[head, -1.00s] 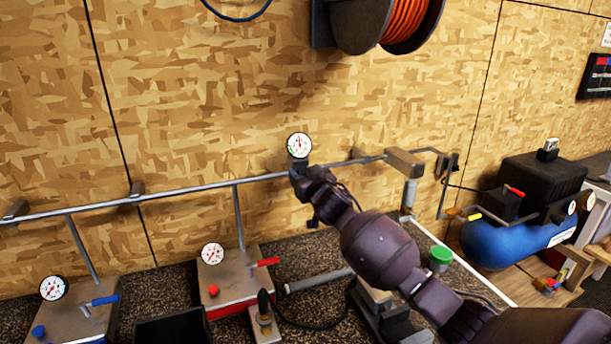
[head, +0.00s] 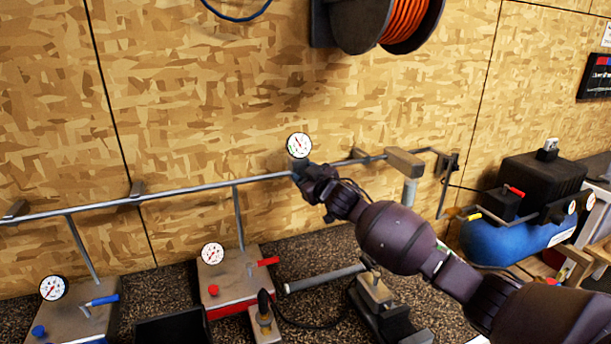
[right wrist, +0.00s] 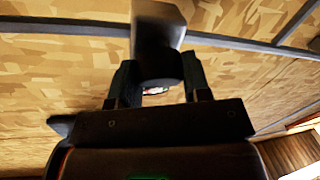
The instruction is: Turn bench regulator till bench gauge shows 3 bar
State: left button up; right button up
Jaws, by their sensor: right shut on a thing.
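The bench gauge (head: 299,145) is a round white dial above the metal pipe on the wooden wall. Its needle points to the upper left, but the numbers are too small to read. My right gripper (head: 300,176) is at the regulator just under the gauge and hides most of it in the head view. In the right wrist view, the dark regulator knob (right wrist: 158,68) sits between the two fingers of the right gripper (right wrist: 158,88), which is shut on it. My left gripper is not in view.
Two boxes with small gauges, one with a red lever (head: 268,262) and one with a blue lever (head: 101,300), stand on the bench. A blue tank (head: 505,243) stands at right. An orange hose reel (head: 402,22) hangs above.

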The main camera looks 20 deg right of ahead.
jog(key=o, duration=0.9)
jog(key=shift+s, duration=0.1)
jog(key=s, duration=0.3)
jog(key=s+d+b, duration=0.1)
jog(key=s, duration=0.6)
jog(key=shift+s+d+r+b, duration=0.15)
jog(key=shift+s+r+b, duration=0.05)
jog(key=shift+s+b, duration=0.1)
